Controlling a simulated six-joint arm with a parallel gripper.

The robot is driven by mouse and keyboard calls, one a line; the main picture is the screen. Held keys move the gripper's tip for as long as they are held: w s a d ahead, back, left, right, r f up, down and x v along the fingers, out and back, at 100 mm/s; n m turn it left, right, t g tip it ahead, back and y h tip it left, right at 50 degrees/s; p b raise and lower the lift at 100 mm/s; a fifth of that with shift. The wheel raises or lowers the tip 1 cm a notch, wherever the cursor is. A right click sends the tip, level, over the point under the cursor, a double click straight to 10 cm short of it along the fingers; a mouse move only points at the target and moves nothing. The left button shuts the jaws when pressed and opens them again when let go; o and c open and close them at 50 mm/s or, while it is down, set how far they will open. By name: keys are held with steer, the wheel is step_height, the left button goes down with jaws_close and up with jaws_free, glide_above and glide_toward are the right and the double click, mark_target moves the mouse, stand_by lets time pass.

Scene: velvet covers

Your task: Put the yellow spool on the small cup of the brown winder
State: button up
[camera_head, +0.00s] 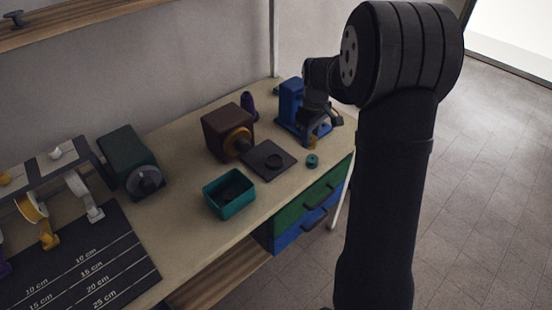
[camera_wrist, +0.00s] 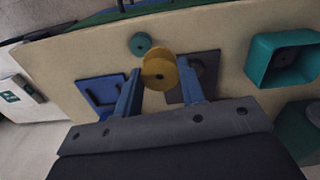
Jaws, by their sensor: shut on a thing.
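My gripper (camera_wrist: 158,80) is shut on the yellow spool (camera_wrist: 158,73), which sits between its two blue fingers. In the head view, a bit of the yellow spool (camera_head: 312,142) shows below my gripper (camera_head: 318,128), beside the blue winder. The brown winder (camera_head: 222,130) stands to the left, with an orange-yellow disc on its front. Its dark base plate (camera_head: 287,165) carries a small dark ring-shaped cup (camera_head: 274,161). In the wrist view, the plate (camera_wrist: 207,65) is partly hidden behind the spool and right finger, and I cannot make out the cup. The spool is apart from the cup.
The blue winder (camera_head: 290,100) stands close behind my gripper. A teal spool (camera_head: 312,160) lies near the table's front edge. A teal bin (camera_head: 230,207) stands in front of the brown winder. A purple object (camera_head: 248,103) stands behind it; a green winder (camera_head: 124,152) is farther left.

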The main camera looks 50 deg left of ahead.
steer(key=s+a+f, duration=0.2)
steer(key=a, duration=0.1)
steer(key=s+a+f, duration=0.1)
steer(key=a+f, duration=0.1)
steer(key=a, duration=0.1)
steer(key=s+a+f, duration=0.2)
steer(key=a+f, duration=0.1)
steer(key=a, duration=0.1)
steer(key=shift+s, duration=0.3)
steer(key=shift+f, duration=1.95)
steer(key=shift+f, duration=0.1)
steer(key=o, duration=0.5)
steer(key=shift+f, duration=0.1)
steer(key=o, duration=0.4)
steer(key=shift+o, duration=0.2)
step_height(320, 180, up, 12)
steer(key=shift+r, duration=0.2)
